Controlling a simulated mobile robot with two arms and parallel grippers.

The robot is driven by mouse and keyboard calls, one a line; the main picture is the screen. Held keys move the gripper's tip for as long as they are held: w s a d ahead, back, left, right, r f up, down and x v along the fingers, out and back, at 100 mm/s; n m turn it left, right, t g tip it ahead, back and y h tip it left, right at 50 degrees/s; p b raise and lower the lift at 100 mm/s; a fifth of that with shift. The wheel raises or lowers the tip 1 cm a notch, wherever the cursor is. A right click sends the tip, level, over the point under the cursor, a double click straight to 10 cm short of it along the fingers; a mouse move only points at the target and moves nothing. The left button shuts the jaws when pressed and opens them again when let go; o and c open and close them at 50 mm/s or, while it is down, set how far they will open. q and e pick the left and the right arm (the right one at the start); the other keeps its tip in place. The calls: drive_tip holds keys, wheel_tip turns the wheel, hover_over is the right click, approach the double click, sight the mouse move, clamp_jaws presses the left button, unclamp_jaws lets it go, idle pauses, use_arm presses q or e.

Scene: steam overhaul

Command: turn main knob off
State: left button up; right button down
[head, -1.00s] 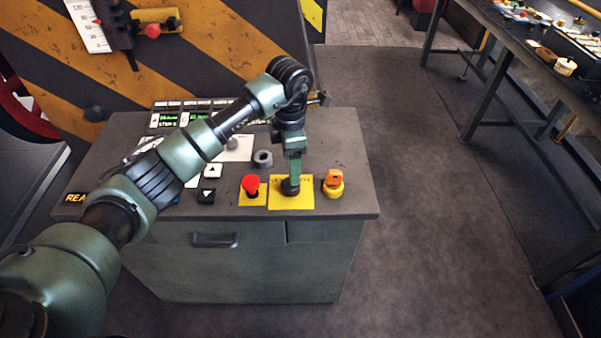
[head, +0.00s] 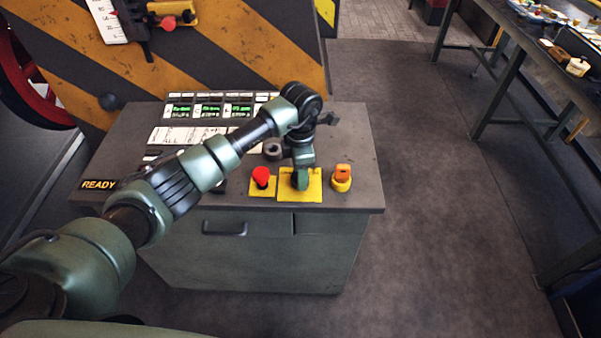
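The grey control console has a yellow plate (head: 315,186) on its top near the front edge. My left gripper (head: 301,182) points down over the middle of this plate. It covers the dark round knob seen there earlier, so that knob's setting is hidden. I cannot tell whether the fingers touch it or how far apart they are. An orange knob on a yellow base (head: 342,176) stands just right of the plate, apart from my gripper. No label in view clearly names the main knob. My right gripper is not in view.
A red push button (head: 262,175) stands close left of my gripper. A grey ring-shaped part (head: 272,149) sits behind. A workbench (head: 540,65) stands right, with clear floor between.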

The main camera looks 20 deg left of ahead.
use_arm(q)
drive_tip(key=shift+f+n+b, duration=0.1)
drive_tip(key=shift+n+b, duration=0.5)
drive_tip(key=shift+n, duration=0.4)
drive_tip(key=n+b, duration=0.1)
drive_tip(key=n, duration=0.1)
drive_tip(key=shift+n, duration=0.3)
drive_tip(key=n+b, duration=0.1)
drive_tip(key=n, duration=0.2)
drive_tip(key=shift+n, duration=0.3)
drive_tip(key=n+b, duration=0.1)
drive_tip(key=n, duration=0.4)
drive_tip(key=shift+w+a+b, duration=0.1)
drive_tip(key=shift+b, duration=0.3)
drive_tip(key=shift+r+n+b, duration=0.2)
drive_tip(key=shift+n+b, duration=0.1)
drive_tip(key=shift+n, duration=2.1)
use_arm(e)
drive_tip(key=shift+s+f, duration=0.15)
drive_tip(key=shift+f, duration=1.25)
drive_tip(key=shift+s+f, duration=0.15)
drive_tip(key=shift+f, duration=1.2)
use_arm(q)
drive_tip(key=o, duration=1.4)
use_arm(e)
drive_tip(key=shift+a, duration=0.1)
